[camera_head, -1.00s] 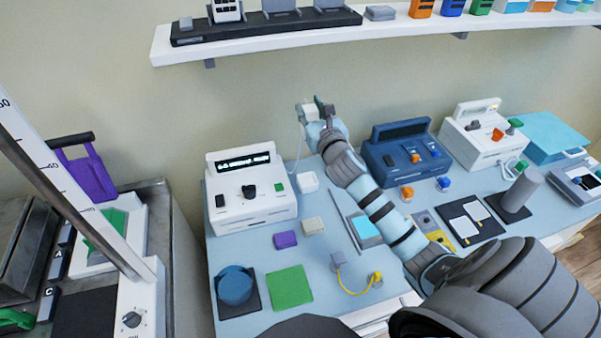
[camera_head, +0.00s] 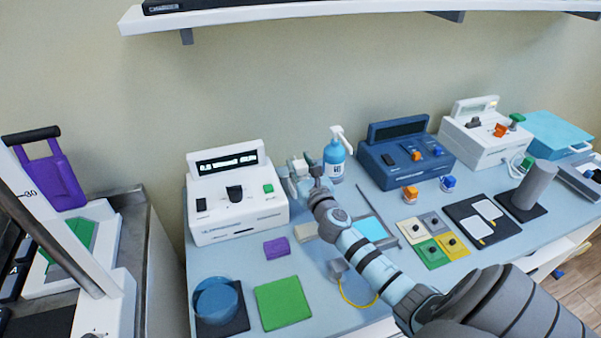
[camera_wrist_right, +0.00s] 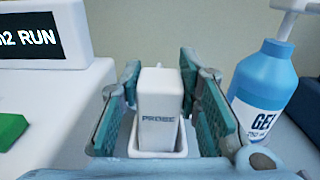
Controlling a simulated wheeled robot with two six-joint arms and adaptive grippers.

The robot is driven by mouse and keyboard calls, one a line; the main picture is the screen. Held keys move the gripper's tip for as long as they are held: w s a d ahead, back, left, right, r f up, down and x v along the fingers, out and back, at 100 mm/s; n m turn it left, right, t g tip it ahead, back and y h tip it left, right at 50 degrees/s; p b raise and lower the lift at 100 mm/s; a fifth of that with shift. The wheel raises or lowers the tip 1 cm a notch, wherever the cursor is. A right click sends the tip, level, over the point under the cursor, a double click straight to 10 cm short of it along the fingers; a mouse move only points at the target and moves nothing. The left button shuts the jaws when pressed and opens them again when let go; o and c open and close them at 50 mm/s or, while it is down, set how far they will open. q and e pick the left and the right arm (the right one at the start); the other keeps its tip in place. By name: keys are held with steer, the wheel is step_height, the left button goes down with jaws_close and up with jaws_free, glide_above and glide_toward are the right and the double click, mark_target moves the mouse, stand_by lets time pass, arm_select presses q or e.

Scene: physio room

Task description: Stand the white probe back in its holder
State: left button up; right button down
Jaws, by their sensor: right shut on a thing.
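The white probe (camera_wrist_right: 159,105), lettered PROBE, is upright between the teal-padded fingers of my right gripper (camera_wrist_right: 160,100) in the right wrist view. Its lower end is inside the rim of the small white square holder (camera_wrist_right: 158,153). Whether it rests on the holder's bottom is hidden. In the head view my right gripper (camera_head: 307,168) is low over the table, just right of the white console, shut on the probe (camera_head: 298,170). The holder is mostly hidden there by the gripper. My left gripper is not in view.
The white console (camera_head: 237,196) stands close on the left. A blue gel bottle (camera_head: 335,160) stands close on the right, also near the fingers in the wrist view (camera_wrist_right: 265,85). A dark blue device (camera_head: 404,158) is further right. A green pad (camera_head: 283,303) lies in front.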

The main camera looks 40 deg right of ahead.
steer(key=shift+r, duration=0.15)
steer(key=c, duration=1.2)
jaws_free()
steer(key=shift+f, duration=0.2)
steer(key=shift+r, duration=0.1)
steer(key=shift+s, duration=0.25)
steer(key=p+v, duration=0.1)
steer(key=v, duration=1)
steer(key=shift+s+a, duration=0.1)
steer(key=shift+s, duration=0.1)
